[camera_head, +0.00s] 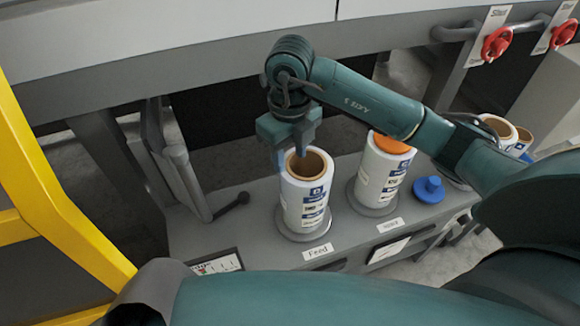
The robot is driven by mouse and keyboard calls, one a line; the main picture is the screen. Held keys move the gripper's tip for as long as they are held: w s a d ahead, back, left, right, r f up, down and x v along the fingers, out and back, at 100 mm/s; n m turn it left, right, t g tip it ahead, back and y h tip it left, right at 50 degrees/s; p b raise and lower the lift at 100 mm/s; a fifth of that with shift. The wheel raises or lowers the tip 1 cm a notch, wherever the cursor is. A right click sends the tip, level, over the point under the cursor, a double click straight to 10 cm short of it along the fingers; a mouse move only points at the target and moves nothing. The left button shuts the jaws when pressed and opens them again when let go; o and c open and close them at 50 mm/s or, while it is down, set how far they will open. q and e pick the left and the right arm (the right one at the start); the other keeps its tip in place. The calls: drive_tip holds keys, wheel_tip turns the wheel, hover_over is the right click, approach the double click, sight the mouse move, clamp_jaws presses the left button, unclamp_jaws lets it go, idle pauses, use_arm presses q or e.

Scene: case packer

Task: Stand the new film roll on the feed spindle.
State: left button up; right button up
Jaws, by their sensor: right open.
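A white film roll (304,200) with blue print and a brown core stands upright at the spot labelled "Feed". It rests on a round grey base plate (303,233). The feed spindle itself does not show; the roll hides it if it is inside. My right gripper (291,152) is over the roll's top, at the back left of its rim, pointing down with its jaws open. Whether a finger touches the roll or reaches into the core, I cannot tell. My left gripper is out of view.
A second white roll (378,178) with an orange top stands on the base to the right. A blue knobbed cap (429,190) lies beside it. More rolls (500,129) stand behind my right arm. A black-knobbed lever (232,205) is left of the feed roll. A yellow frame (50,190) bounds the left.

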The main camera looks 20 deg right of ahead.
drive_tip(key=shift+s+a+r, duration=0.1)
drive_tip(key=shift+s+a, duration=0.05)
drive_tip(key=shift+a, duration=0.1)
drive_tip(key=s+a+n+g+y, duration=0.1)
drive_tip(key=s+a+g+y, duration=0.1)
drive_tip(key=s+a+y, duration=0.45)
drive_tip(key=s+a+n+g+y, duration=0.1)
drive_tip(key=s+a+g+y, duration=0.2)
drive_tip(key=a, duration=0.6)
drive_tip(key=a+r+m+t+y, duration=0.45)
drive_tip(key=r+m+y, duration=0.35)
drive_tip(key=y, duration=0.4)
drive_tip(key=w+d+f+m+t+h, duration=0.3)
drive_tip(key=d+f+m+t+h, duration=0.25)
drive_tip(key=m+t, duration=0.5)
drive_tip(key=w+d+f+m+t+h, duration=0.3)
drive_tip(key=d+f+m+t+h, duration=0.3)
drive_tip(key=m, duration=0.8)
drive_tip(key=s+d+f+m+g+h, duration=0.2)
drive_tip(key=s+f+m+h, duration=0.1)
drive_tip(key=f, duration=0.3)
drive_tip(key=s+d+f+m+g+h, duration=0.3)
drive_tip(key=s+f, duration=0.3)
drive_tip(key=shift+f, duration=0.3)
